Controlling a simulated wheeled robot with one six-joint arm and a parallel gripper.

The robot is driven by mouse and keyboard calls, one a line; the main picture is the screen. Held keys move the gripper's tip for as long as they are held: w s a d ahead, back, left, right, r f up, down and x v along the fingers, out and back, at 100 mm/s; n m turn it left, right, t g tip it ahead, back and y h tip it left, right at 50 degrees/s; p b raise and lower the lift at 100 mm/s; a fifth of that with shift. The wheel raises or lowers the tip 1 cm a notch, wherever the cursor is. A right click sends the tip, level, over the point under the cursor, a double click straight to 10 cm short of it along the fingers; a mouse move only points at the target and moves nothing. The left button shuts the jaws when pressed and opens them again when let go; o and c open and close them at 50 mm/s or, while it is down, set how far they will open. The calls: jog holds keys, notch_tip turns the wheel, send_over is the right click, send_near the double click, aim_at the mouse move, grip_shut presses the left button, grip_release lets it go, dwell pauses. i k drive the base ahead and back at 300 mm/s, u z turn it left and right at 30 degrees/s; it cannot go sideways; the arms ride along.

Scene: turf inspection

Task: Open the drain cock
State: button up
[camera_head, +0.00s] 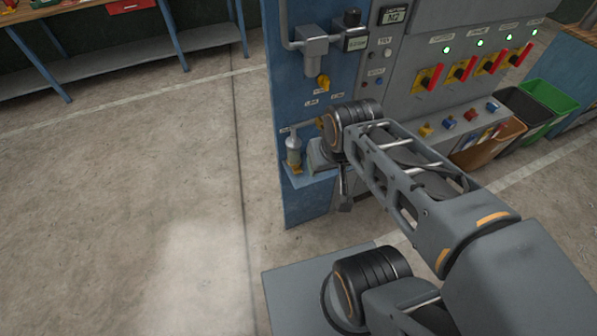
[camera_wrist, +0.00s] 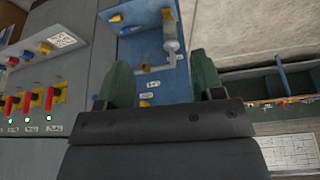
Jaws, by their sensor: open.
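On the blue panel (camera_head: 305,205), a small yellow cock (camera_head: 320,123) sits on a short pipe beside a clear bottle (camera_head: 293,152); it looks like the drain cock, but its label is too small to read. My wrist partly covers it in the head view. In the wrist view, turned roughly upside down, the cock (camera_wrist: 145,68) and the bottle (camera_wrist: 171,46) show beyond my gripper (camera_wrist: 160,64). The two green fingers are apart with nothing held between them. The cock appears between them, nearer the left finger; I cannot tell the distance.
Another yellow valve (camera_head: 322,82) sits higher on the blue panel, below a grey housing (camera_head: 313,50). Red-handled switches (camera_head: 430,77) line the grey cabinet at right. A black bin (camera_head: 523,108) and a green bin (camera_head: 550,95) stand beyond. The floor at left is clear.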

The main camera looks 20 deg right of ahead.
aim_at(297, 170)
jog(key=z, duration=0.05)
jog(key=k, duration=0.9)
jog(key=u, duration=1.05)
jog(key=i, duration=0.7)
jog(key=z, duration=1.35)
